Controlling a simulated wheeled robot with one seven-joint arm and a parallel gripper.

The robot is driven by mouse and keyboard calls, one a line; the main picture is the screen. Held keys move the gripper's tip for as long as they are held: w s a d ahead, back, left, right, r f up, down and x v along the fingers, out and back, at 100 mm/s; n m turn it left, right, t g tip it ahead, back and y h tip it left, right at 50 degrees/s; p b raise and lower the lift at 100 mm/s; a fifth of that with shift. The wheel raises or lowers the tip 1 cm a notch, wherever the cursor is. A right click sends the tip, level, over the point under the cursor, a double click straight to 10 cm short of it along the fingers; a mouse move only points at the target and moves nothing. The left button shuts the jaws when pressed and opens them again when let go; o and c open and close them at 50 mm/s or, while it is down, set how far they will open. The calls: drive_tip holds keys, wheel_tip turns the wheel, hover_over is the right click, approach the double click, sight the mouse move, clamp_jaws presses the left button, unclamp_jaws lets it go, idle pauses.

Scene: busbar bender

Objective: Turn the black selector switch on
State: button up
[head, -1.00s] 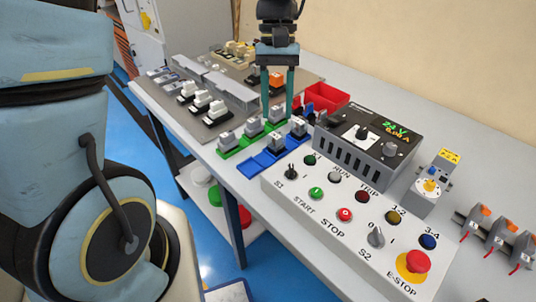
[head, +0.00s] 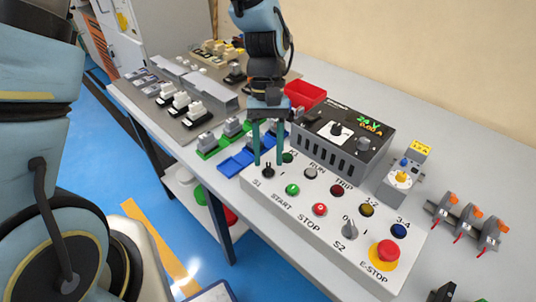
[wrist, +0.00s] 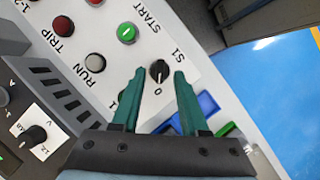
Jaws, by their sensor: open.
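The black selector switch (head: 268,172), labelled S1, sits at the left end of the white control panel (head: 325,262). In the wrist view the black knob (wrist: 159,71) lies between the tips of my gripper (wrist: 156,76), beside the labels 0 and S1. Its pointer line looks aimed toward the 0 mark. My gripper (head: 267,164) is open, with its two green fingers on either side of the knob. I cannot tell whether a finger touches it. The 1 label is partly hidden by a finger.
The green START button (head: 292,189) and the RUN lamp (head: 310,173) are close by. A grey S2 selector (head: 349,229) and a red E-STOP (head: 384,254) are farther right. A power supply (head: 341,142) stands behind the panel. Blue trays (head: 238,163) lie left.

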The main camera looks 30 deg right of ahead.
drive_tip(key=shift+s+a+f, duration=0.1)
drive_tip(key=shift+s+f, duration=0.15)
drive_tip(key=shift+f, duration=0.35)
clamp_jaws()
